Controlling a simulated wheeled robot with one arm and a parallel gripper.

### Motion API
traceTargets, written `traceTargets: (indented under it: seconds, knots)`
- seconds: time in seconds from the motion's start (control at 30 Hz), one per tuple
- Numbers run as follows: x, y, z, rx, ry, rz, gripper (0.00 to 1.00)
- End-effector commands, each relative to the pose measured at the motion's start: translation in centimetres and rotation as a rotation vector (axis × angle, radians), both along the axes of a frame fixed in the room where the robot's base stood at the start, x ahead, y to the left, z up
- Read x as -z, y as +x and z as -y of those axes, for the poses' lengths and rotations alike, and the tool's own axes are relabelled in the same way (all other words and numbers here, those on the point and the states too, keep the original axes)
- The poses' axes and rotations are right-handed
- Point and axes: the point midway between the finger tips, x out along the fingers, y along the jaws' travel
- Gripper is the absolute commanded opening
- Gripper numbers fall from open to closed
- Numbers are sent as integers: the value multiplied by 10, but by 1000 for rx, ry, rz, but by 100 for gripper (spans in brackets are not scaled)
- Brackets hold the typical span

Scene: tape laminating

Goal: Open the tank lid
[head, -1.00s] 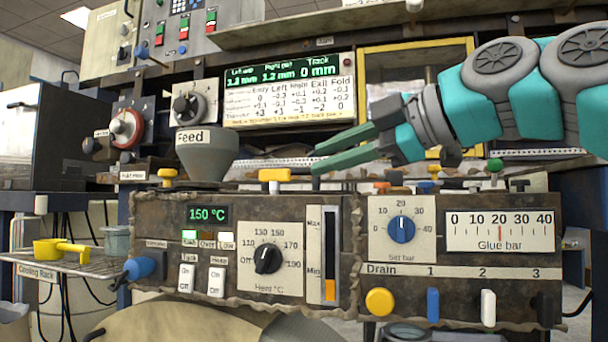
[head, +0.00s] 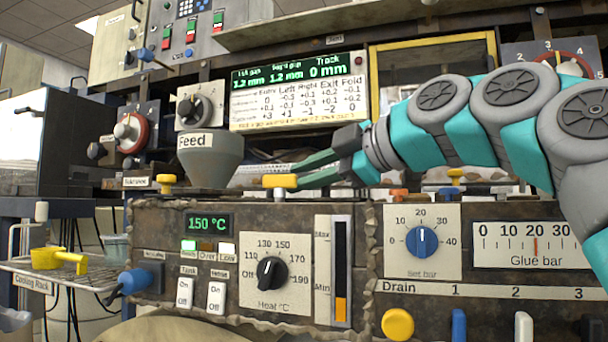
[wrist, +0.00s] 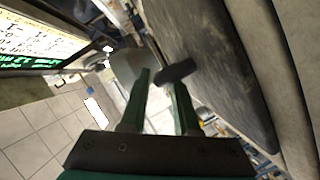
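The tank (head: 150,218) is the dark metal box with the heat dial, at the lower left middle of the head view. A yellow handle (head: 279,181) stands on its top edge; the lid under it is mostly hidden by the low view angle. My gripper (head: 296,174) is just right of this handle at about its height. Its two green fingers are apart, with nothing visibly held. In the wrist view the open fingers (wrist: 160,78) show a dark bar (wrist: 177,70) near the right fingertip; I cannot tell whether it is the handle or whether they touch.
The grey Feed funnel (head: 211,158) stands behind and left of the gripper. A display panel (head: 297,90) is behind. The glue bar unit (head: 420,242) adjoins at right. A cooling rack (head: 75,270) is at left.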

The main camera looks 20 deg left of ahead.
Motion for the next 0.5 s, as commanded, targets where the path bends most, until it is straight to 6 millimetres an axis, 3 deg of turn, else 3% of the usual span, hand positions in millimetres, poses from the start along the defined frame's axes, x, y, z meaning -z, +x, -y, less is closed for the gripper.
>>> traceTargets:
  seconds: [0.23, 0.5]
  knots:
    - [0, 1, -1, 0, 0, 0, 28]
    - [0, 0, -1, 0, 0, 0, 0]
